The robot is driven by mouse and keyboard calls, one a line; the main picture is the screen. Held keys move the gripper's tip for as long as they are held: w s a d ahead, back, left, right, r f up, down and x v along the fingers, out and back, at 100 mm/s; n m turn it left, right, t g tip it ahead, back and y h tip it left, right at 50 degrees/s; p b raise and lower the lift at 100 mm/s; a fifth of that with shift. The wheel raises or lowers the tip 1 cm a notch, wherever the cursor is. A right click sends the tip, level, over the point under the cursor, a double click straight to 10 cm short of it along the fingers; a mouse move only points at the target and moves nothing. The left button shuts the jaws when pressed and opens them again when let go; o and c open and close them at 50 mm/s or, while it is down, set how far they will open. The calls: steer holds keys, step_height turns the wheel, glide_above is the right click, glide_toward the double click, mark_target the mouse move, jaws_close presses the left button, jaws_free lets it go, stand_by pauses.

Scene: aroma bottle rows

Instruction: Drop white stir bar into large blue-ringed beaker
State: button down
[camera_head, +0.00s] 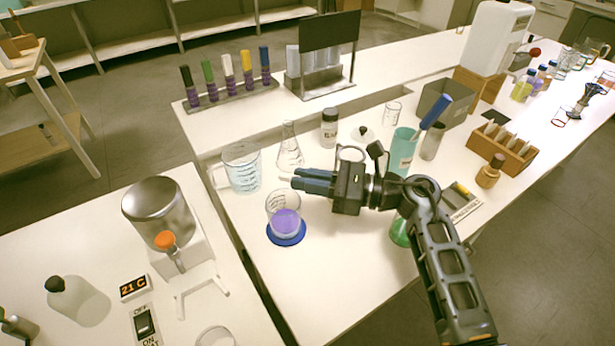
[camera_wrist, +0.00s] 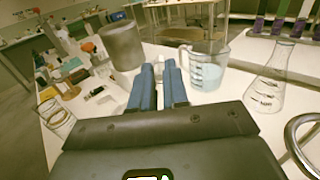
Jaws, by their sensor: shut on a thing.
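The beaker (camera_head: 283,203) with purple liquid stands on a blue ring (camera_head: 287,238) near the left edge of the middle table. My gripper (camera_head: 294,182) is in the head view just above and right of the beaker's rim, with its blue fingers pointing left. In the wrist view my gripper (camera_wrist: 159,66) has its fingers nearly parallel, shut on a small pale thing (camera_wrist: 158,62) between the tips, which looks like the white stir bar. The bar cannot be made out in the head view. The beaker is not seen in the wrist view.
A measuring jug (camera_head: 241,168) with pale blue liquid and a conical flask (camera_head: 289,150) stand behind the beaker. A teal cup (camera_head: 402,150) and a green-based vessel (camera_head: 400,233) are near my arm. A steel pot (camera_head: 155,212) stands on the left table. Table front is clear.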

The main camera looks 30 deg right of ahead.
steer(key=c, duration=1.1)
jaws_free()
steer(key=shift+o, duration=0.2)
steer(key=b+v, duration=0.2)
steer(key=v, duration=0.5)
steer(key=shift+s+d, duration=0.3)
steer(key=shift+s, duration=0.05)
